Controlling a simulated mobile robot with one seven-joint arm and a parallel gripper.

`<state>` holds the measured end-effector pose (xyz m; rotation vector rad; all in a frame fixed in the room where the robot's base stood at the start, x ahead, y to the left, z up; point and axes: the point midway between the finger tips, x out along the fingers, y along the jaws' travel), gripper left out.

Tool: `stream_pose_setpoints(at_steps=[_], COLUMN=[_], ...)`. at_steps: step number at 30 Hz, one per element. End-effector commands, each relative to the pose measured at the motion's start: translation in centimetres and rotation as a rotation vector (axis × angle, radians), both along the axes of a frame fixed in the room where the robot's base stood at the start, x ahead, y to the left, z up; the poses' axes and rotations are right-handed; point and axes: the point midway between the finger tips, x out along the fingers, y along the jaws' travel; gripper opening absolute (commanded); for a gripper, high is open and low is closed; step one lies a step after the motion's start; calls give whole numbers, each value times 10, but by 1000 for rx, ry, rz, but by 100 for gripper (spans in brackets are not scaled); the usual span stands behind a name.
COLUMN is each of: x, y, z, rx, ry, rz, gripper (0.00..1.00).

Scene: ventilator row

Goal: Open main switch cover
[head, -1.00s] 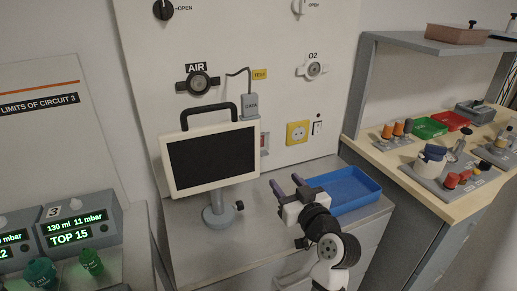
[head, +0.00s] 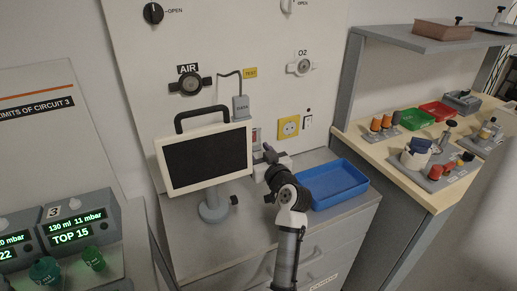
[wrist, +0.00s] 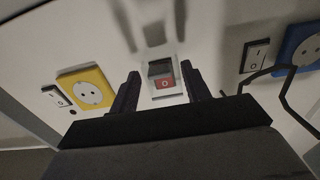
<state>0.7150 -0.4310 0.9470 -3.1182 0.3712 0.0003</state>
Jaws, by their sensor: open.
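The main switch (wrist: 163,80) shows in the wrist view as a white housing with a red rocker marked O and a dark grey part above it. Whether a clear cover lies over the red part, I cannot tell. In the head view the switch (head: 256,136) is partly hidden by the monitor edge and my gripper. My gripper (wrist: 162,90) is open and empty, its two dark fingers pointing at the wall on either side of the switch in the picture. Contact is not visible. In the head view my gripper (head: 267,156) is just right of the monitor.
The monitor (head: 205,158) on its stand is close on the left. A blue tray (head: 335,184) lies to the right on the counter. A yellow socket (wrist: 86,88) and a black-and-white rocker switch (wrist: 55,97) are left of my fingers in the wrist view.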

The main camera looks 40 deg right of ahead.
Motion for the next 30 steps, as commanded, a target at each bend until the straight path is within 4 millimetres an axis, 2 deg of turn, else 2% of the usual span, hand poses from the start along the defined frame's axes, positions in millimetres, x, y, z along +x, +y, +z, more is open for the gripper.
stream_pose_setpoints(at_steps=[8, 19, 30], x=[2, 2, -2], y=[0, 0, 0], z=[0, 0, 8], rx=[-1, -1, 15], ry=[0, 0, 67], rz=[0, 0, 0], gripper=[47, 3, 2])
